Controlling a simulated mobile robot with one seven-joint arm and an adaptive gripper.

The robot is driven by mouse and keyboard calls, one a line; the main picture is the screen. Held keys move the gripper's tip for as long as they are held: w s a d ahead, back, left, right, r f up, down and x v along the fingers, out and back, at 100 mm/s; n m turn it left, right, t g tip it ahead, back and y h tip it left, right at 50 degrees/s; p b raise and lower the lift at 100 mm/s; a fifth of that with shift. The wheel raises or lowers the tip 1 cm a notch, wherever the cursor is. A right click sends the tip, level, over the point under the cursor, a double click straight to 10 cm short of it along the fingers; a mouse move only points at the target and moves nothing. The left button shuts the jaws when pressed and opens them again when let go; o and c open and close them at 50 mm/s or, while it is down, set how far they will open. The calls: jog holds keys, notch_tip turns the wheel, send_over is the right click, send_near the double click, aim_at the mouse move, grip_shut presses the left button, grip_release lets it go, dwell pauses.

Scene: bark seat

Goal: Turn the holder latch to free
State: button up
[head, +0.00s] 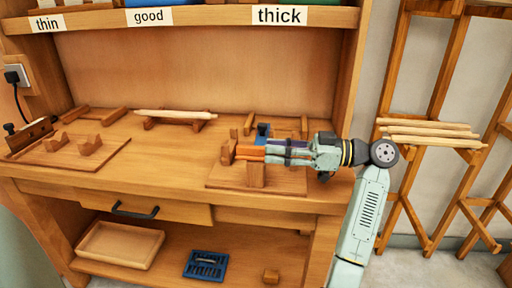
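A wooden holder base (225,178) with several wooden blocks lies on the right part of the bench. A wooden post (256,174) stands at its front, and a small blue part (262,131) sits upright at its back. My gripper (266,152) reaches in from the right, low over this holder. Orange and purple-grey strips lie around its fingers, and I cannot tell which belong to it. Which part is the latch, and whether I touch it, is too small and covered to tell. The finger opening is also unclear.
A pale stick (176,114) rests on two supports at the back. Another wooden fixture (70,150) is at the left. Labelled shelf above; drawer handle (135,212), wooden tray (120,244) and blue tray (206,265) below. A rack (430,137) with pale sticks stands right.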

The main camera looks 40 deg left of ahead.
jog(key=shift+v, duration=2.25)
jog(key=shift+w+d, duration=0.1)
